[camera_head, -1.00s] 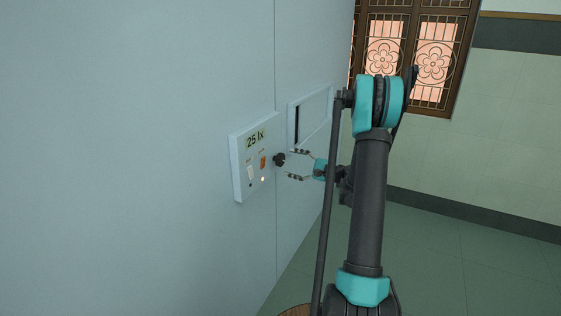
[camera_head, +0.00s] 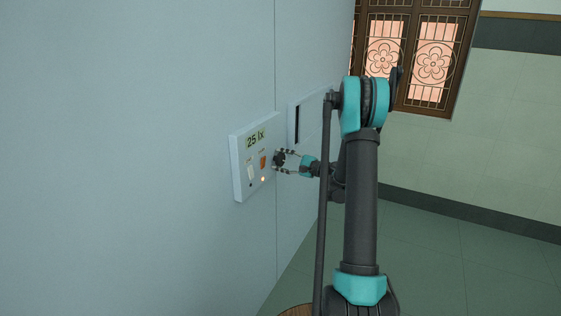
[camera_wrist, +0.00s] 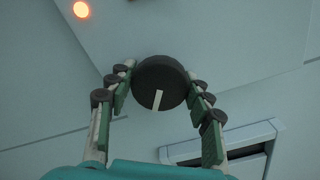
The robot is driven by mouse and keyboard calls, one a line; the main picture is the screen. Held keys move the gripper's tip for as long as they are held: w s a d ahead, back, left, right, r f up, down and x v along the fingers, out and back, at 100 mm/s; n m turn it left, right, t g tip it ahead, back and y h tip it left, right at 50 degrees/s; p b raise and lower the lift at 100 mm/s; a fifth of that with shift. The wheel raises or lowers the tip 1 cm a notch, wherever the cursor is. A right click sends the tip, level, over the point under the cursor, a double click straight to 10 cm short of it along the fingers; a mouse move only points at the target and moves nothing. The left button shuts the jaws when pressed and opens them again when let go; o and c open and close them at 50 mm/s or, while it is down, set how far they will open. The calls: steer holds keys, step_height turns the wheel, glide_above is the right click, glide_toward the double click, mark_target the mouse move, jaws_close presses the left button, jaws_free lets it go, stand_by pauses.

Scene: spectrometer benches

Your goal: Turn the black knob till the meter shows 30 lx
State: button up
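The black knob (camera_head: 279,159) sticks out from the right side of a white control panel on the wall. In the wrist view the round knob (camera_wrist: 159,83) has a white pointer line, aimed toward the bottom of the picture and slightly left. The meter (camera_head: 255,139) at the top of the panel reads 25 lx. My gripper (camera_head: 283,160) is at the knob. In the wrist view my gripper (camera_wrist: 157,79) has one finger on each side of the knob, the fingertips near its rim. Whether both fingers press on it is not clear.
The panel (camera_head: 239,178) also holds a white switch (camera_head: 250,173), an orange switch (camera_head: 263,162) and a lit lamp (camera_head: 263,179), which glows in the wrist view too (camera_wrist: 81,10). A framed slot (camera_head: 297,124) is set in the wall to the right.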

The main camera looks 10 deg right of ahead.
steer(key=c, duration=0.4)
steer(key=shift+n, duration=1)
steer(key=o, duration=1.1)
steer(key=shift+o, duration=0.2)
steer(key=shift+d, duration=0.1)
steer(key=v, duration=1.2)
